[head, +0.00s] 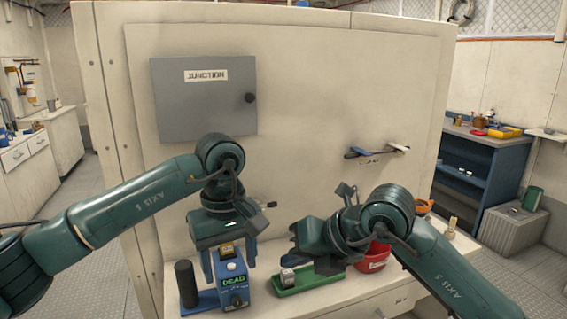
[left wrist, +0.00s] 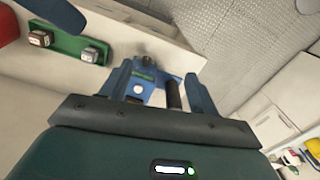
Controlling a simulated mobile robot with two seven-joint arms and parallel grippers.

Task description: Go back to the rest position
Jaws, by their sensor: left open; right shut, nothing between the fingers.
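My left gripper (head: 228,262) points down at the counter with its fingers apart, directly over a blue device (head: 232,284) with a lit "DEAD" panel. In the left wrist view, the left gripper (left wrist: 160,88) shows its two fingers open, with the blue device (left wrist: 146,88) seen between them; I cannot tell whether they touch it. My right gripper (head: 296,243) is shut and empty, turned to the left above a green tray (head: 318,281).
A black cylinder (head: 186,282) stands beside the blue device. A small grey block (head: 287,279) sits in the green tray. A red bowl (head: 372,262) stands behind the right arm. A closed junction box (head: 204,105) and a blue-handled tool (head: 361,151) are on the wall panel.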

